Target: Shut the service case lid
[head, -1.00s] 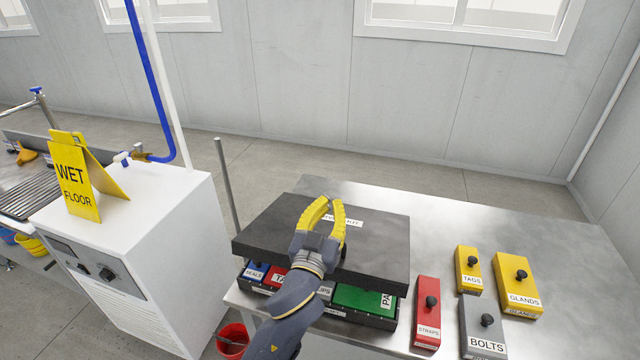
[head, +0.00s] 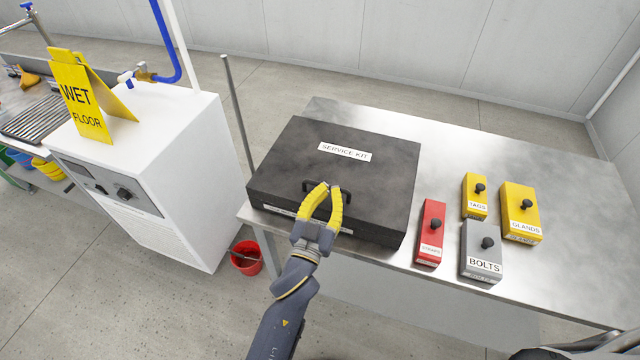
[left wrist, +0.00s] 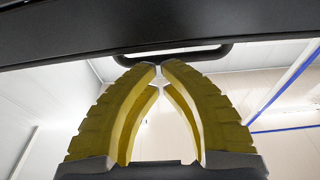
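The black service case (head: 385,190) stands on the steel table with its lid (head: 310,150) down. The lid looks flat on the case, and no contents show; a hairline gap at the front cannot be ruled out. The lid carries a "SERVICE KIT" label and a dark handle at its front edge, seen in the left wrist view (left wrist: 222,54). My left gripper (head: 330,187) is at the handle, its yellow fingertips together and empty. In the left wrist view the fingertips (left wrist: 159,68) are just below the handle; contact is unclear.
Right of the case on the table (head: 575,220) stand red straps (head: 430,230), yellow tags (head: 474,197), yellow glands (head: 520,212) and grey bolts (head: 480,250) boxes. A white cabinet (head: 170,150) with a wet floor sign (head: 82,100) is left. A red bucket (head: 246,258) is on the floor.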

